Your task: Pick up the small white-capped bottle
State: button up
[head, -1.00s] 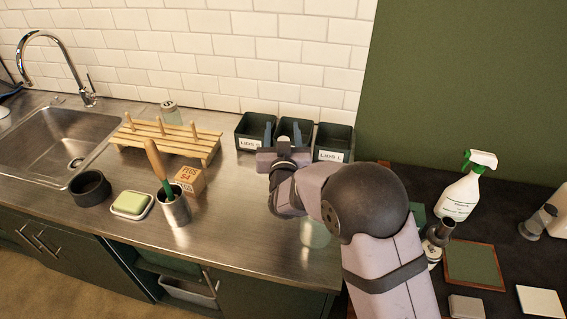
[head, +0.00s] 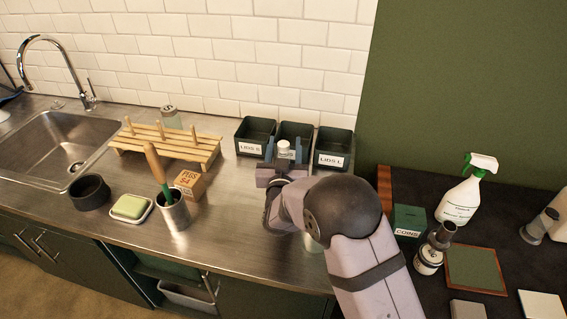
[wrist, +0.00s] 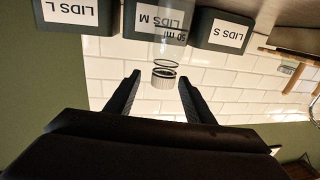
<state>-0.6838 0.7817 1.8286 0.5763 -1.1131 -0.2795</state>
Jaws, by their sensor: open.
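The small white-capped bottle (head: 284,148) stands in front of the dark lid bins at the back of the steel counter. In the wrist view, which is upside down, its clear body with a "50 ml" label and its ribbed white cap (wrist: 163,80) show between my fingers. My gripper (head: 284,153) is open, with one finger on each side of the cap in the picture. The wrist view shows my gripper (wrist: 158,76) with a gap on both sides of the cap. The bottle's lower part is hidden by my gripper in the head view.
Lid bins (head: 254,136) stand close behind the bottle. A wooden rack (head: 200,150), a box (head: 189,184), a steel cup (head: 175,213) and a soap dish (head: 131,207) are to the left. Another bottle (head: 171,116) stands behind the rack. A spray bottle (head: 461,200) is right.

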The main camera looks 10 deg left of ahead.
jog(key=shift+w+a+p, duration=0.2)
jog(key=shift+w+p, duration=0.2)
jog(key=shift+w, duration=0.4)
jog(key=shift+w+a+p, duration=0.2)
jog(key=shift+w+p, duration=0.15)
jog(key=shift+w, duration=0.4)
jog(key=shift+w+a+p, duration=0.2)
jog(key=shift+w+p, duration=0.2)
jog(key=shift+w, duration=0.4)
grip_shut()
